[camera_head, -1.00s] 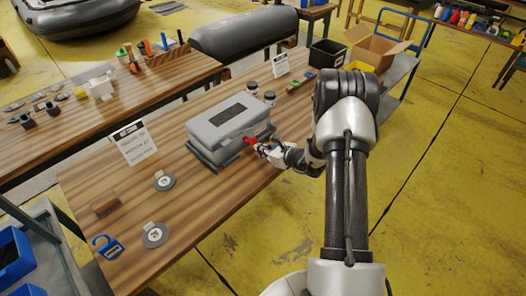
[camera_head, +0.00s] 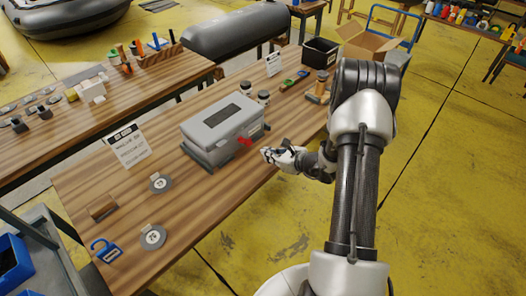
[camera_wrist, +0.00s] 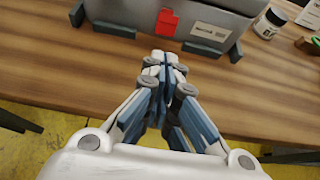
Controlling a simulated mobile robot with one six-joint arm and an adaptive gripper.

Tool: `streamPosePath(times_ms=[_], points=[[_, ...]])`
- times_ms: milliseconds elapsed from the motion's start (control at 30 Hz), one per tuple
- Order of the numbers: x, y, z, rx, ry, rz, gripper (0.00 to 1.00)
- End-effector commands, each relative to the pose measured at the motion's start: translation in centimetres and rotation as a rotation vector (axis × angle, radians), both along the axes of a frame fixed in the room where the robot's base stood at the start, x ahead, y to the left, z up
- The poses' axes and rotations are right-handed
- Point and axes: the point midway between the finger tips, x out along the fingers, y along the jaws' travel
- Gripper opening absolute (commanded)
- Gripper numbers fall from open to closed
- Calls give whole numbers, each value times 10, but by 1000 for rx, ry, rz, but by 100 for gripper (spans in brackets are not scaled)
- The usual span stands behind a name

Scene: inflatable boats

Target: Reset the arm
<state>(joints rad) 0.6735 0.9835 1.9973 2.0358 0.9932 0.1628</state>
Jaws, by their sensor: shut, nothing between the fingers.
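My gripper (camera_head: 268,154) is in front of the grey case on the wooden table, near the table's front edge. In the wrist view, its fingers (camera_wrist: 165,58) are together with nothing between them. The grey lidded case (camera_head: 222,122) has its lid down and a red latch (camera_head: 244,142) on its front. The latch also shows in the wrist view (camera_wrist: 167,22), just beyond my fingertips, with a visible gap. My arm reaches in from the right of the head view.
The wooden table (camera_head: 200,205) holds round discs (camera_head: 153,237), a blue padlock-shaped item (camera_head: 106,250), a sign (camera_head: 128,146) and small jars (camera_head: 263,97). A black bin (camera_head: 320,52) and a cardboard box (camera_head: 368,45) stand at the back. Yellow floor is open to the right.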

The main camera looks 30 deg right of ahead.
Motion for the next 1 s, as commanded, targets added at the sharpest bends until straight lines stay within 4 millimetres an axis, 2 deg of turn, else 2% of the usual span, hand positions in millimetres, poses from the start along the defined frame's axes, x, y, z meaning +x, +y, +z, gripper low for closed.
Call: streamPosePath(times_ms=[200,667,767,867,967,1000], points=[[-13,-4,5,0,1,0,0],[-13,-4,5,0,1,0,0],[-12,0,10,-8,-5,19,0],[-8,19,35,-48,-32,107,0],[-8,58,79,-132,-81,286,0],[-12,78,100,-178,-104,377,0]])
